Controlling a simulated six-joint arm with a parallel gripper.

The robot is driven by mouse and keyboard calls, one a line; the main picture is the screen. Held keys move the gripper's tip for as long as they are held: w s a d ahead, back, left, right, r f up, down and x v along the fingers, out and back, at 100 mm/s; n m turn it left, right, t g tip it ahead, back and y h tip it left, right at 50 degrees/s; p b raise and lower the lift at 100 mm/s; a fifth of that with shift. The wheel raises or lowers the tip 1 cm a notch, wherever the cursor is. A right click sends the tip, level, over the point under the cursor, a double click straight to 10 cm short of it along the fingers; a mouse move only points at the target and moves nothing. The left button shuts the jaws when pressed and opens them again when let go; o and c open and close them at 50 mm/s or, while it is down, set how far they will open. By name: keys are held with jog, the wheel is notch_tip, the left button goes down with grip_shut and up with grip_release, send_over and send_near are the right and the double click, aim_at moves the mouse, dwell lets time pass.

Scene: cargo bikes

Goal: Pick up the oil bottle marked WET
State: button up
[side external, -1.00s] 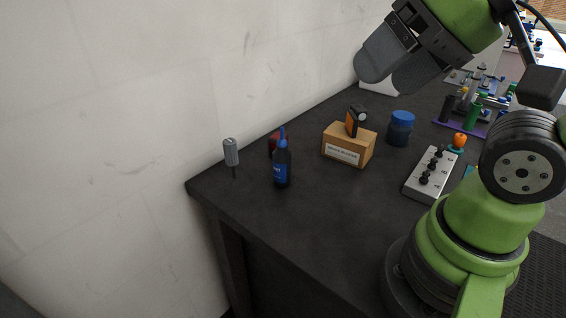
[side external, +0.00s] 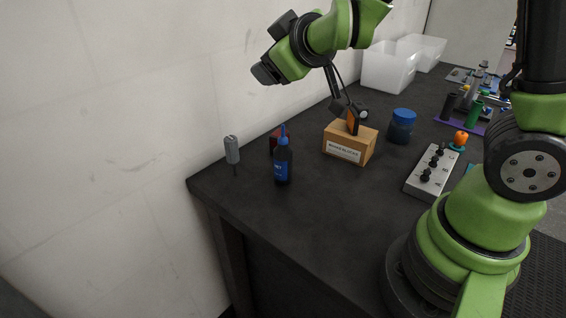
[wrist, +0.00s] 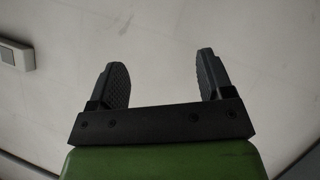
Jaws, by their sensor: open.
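A dark bottle (side external: 283,168) with a blue label and a blue spout stands upright near the left end of the black bench in the side view; its label is too small to read for certain. A red item (side external: 274,141) stands just behind it, partly hidden. My gripper (side external: 262,75) is up in the air above and behind the bottle, well apart from it, pointing left toward the wall. In the wrist view my gripper (wrist: 162,75) shows two separated fingers with nothing between them, only pale wall beyond. No bottle shows in the wrist view.
A grey cylinder (side external: 232,150) stands left of the bottle, near the wall. A wooden box (side external: 362,146), a blue-lidded jar (side external: 401,128) and a knobbed grey block (side external: 430,174) are to the right. White bins (side external: 388,66) stand behind. The bench front is clear.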

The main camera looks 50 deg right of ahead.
notch_tip(320, 180, down, 4)
jog(key=w+d+n+h, duration=0.2)
jog(key=d+n+h, duration=0.1)
jog(key=h, duration=0.1)
jog(key=n+t+h, duration=0.1)
jog(key=n+h, duration=0.3)
jog(key=n, duration=0.4)
send_over(280, 156)
jog(key=d, duration=0.3)
jog(key=f, duration=0.4)
jog(key=shift+a+f, duration=0.15)
jog(key=shift+a, duration=0.05)
jog(key=s+a+f+n+t+y, duration=0.1)
jog(key=f+n, duration=0.4)
jog(key=n, duration=0.1)
jog(key=s+a+f+n+t+y, duration=0.1)
jog(key=s+f+n+y, duration=0.1)
jog(key=f+n, duration=0.3)
jog(key=s+a+f+n+t+y, duration=0.1)
jog(key=f+n, duration=0.4)
jog(key=n, duration=0.1)
jog(key=shift+s+n+y, duration=0.25)
jog(key=shift+n+y, duration=0.15)
jog(key=shift+x, duration=3.7)
jog(key=shift+r, duration=0.1)
jog(key=shift+c, duration=0.2)
jog(key=c, duration=1)
